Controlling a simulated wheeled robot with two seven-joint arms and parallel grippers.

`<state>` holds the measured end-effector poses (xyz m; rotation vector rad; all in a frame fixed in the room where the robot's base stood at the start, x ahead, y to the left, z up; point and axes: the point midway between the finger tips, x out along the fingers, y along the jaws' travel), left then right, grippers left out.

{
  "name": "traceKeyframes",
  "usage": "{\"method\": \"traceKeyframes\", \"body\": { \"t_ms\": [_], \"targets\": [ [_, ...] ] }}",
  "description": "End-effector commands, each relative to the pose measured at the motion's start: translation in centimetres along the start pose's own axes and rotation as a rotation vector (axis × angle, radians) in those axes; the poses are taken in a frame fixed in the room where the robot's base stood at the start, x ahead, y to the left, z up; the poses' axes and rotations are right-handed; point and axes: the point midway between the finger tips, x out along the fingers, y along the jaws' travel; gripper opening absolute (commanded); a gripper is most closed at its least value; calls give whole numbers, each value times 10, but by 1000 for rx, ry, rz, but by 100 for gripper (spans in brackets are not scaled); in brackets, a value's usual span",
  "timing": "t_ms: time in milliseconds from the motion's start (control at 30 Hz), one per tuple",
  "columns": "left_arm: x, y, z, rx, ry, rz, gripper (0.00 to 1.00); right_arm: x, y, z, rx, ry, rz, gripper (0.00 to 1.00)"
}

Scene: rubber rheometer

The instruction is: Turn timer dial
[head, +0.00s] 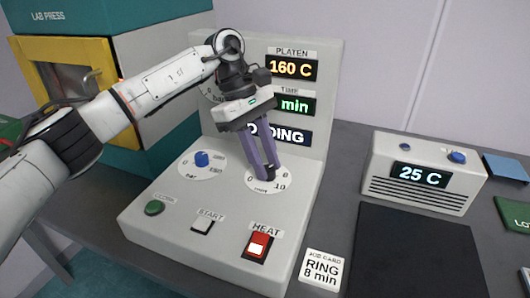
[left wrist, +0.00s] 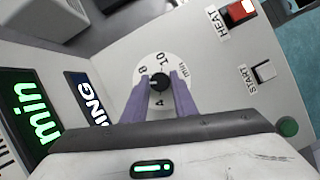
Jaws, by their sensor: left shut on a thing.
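The timer dial is a small black knob (left wrist: 160,83) at the middle of a round white scale (left wrist: 166,66) marked with numbers and "min". In the head view the scale (head: 283,186) shows on the sloped panel, and the fingers largely hide the knob. My left gripper (left wrist: 160,85) points down at the dial, its two purple fingers on either side of the knob and shut on it. It also shows in the head view (head: 265,174). The "min" display (head: 294,105) is partly hidden by my arm. My right gripper is not in view.
On the panel are a blue knob (head: 202,159), a green button (head: 154,208), a START button (head: 203,225) and a lit red HEAT switch (head: 257,246). The PLATEN display (head: 291,68) reads 160 C. A job card (head: 321,269) reads "RING 8 min". A cooler-like box (head: 424,174) stands right.

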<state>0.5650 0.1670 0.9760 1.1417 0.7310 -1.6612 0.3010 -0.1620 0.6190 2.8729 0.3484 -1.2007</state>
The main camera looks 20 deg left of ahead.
Motion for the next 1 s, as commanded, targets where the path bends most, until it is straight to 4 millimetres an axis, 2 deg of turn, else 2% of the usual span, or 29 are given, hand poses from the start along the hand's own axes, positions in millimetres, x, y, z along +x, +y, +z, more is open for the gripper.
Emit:
{"method": "traceKeyframes", "body": {
  "t_ms": [433,1000],
  "targets": [
    [-1,2,0,234,-9,-97,3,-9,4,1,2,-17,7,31],
    [1,2,-1,278,-10,-115,3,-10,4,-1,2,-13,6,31]
  ]
}}
